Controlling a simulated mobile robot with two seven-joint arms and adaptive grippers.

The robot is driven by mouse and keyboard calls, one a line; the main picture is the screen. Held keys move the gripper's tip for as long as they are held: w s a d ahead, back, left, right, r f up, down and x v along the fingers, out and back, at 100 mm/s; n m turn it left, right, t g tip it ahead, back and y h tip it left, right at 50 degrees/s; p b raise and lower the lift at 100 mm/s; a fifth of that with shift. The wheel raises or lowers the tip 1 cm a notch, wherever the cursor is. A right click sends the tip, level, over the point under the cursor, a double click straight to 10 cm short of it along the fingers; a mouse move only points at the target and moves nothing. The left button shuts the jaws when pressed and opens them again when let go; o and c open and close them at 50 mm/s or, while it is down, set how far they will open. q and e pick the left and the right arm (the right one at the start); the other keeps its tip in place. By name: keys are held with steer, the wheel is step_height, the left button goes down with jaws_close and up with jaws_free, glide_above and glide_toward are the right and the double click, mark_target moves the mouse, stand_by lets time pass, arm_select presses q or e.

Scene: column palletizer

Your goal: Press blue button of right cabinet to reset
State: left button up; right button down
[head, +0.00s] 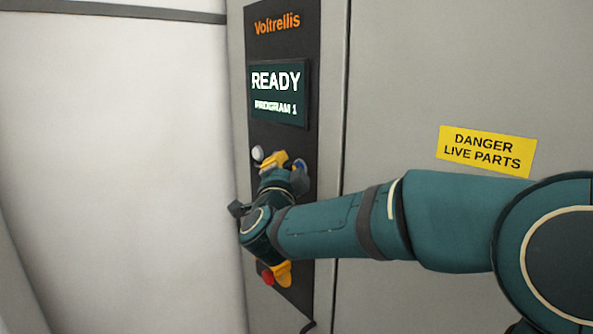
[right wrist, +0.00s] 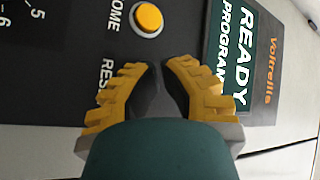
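The right cabinet's black control panel (head: 283,45) shows in the head view. The blue button (head: 299,165) is a small patch of blue just right of my right gripper's fingers. My right gripper (head: 270,160) is in front of the panel, below the screen, its yellow fingertips close together and empty. In the right wrist view the fingertips (right wrist: 157,65) lie over the panel next to a partly covered RESET label (right wrist: 105,75). No blue shows there; the fingers may hide the button. Contact cannot be told. My left gripper is not in view.
A screen (head: 278,93) reads READY PROGRAM 1. A white button (head: 257,153) is left of the fingers, and a red button (head: 267,278) is lower down. A yellow button (right wrist: 148,18) labelled HOME shows in the wrist view. A yellow danger sign (head: 487,151) is on the cabinet.

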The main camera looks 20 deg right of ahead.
stand_by(0.6)
steer(key=shift+s+a, duration=0.3)
steer(key=shift+a, duration=0.3)
steer(key=shift+a, duration=0.1)
steer(key=a, duration=0.1)
steer(key=s+a, duration=0.1)
steer(key=a, duration=0.2)
steer(key=shift+s+a+b, duration=0.3)
steer(key=shift+s+b, duration=0.05)
steer(key=shift+b, duration=0.05)
stand_by(0.5)
